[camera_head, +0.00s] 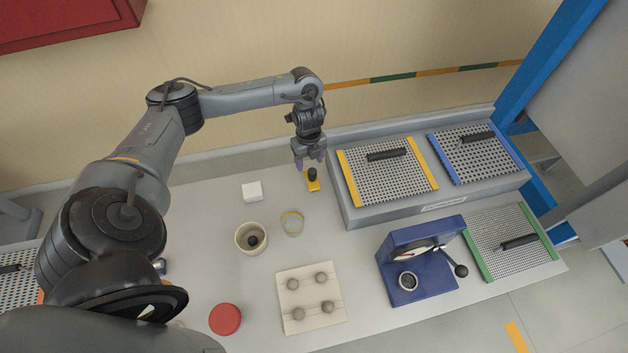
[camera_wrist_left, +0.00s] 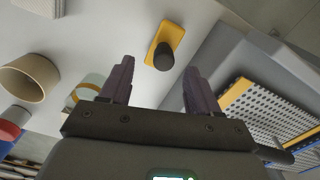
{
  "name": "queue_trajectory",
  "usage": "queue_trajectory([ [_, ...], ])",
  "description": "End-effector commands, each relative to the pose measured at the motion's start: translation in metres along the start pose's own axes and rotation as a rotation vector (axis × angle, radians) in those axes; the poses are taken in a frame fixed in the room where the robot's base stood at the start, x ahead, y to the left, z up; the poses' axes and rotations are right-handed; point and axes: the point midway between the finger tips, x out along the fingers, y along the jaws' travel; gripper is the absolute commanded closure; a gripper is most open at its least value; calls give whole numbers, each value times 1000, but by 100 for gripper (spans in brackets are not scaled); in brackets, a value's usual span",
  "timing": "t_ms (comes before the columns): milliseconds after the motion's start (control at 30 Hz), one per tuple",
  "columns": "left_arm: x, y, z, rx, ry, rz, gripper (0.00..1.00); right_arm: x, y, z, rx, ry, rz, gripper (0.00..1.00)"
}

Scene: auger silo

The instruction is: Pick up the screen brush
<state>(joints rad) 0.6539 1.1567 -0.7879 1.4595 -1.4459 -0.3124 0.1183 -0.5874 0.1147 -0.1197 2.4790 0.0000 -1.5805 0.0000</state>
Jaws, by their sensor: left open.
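The screen brush, a small yellow base with a dark upright knob (camera_head: 312,175), stands on the grey table left of the raised screen rack. In the left wrist view its knob (camera_wrist_left: 163,56) shows between and beyond the fingertips, with the yellow base (camera_wrist_left: 172,32) flat on the table. My left gripper (camera_head: 310,161) points down, open and empty, just behind and above the brush. In the left wrist view its two fingers (camera_wrist_left: 158,66) are spread wide, apart from the brush. My right gripper is not in view.
A raised rack (camera_head: 400,208) holds a yellow-edged screen (camera_head: 372,189) and a blue-edged screen (camera_head: 470,172) close on the right. A white block (camera_head: 252,191), a beige cup (camera_head: 240,246) and a clear ring-rimmed cup (camera_head: 292,228) stand left. A blue press (camera_head: 431,285) stands in front.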

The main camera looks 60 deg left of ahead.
Motion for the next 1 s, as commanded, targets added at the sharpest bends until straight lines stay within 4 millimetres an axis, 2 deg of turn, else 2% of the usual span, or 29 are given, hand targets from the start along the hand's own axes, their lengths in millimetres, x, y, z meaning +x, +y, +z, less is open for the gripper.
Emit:
queue_trajectory([
  [100, 11, -1, 0, -2, 1, -1, 38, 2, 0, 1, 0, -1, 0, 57],
  [333, 22, -1, -2, -1, 1, 0, 38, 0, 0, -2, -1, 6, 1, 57],
  [700, 64, -4, -7, -1, 0, 0, 38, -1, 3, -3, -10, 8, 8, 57],
  [1000, 67, -5, -7, -1, 0, -2, 38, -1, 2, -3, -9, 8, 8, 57],
])
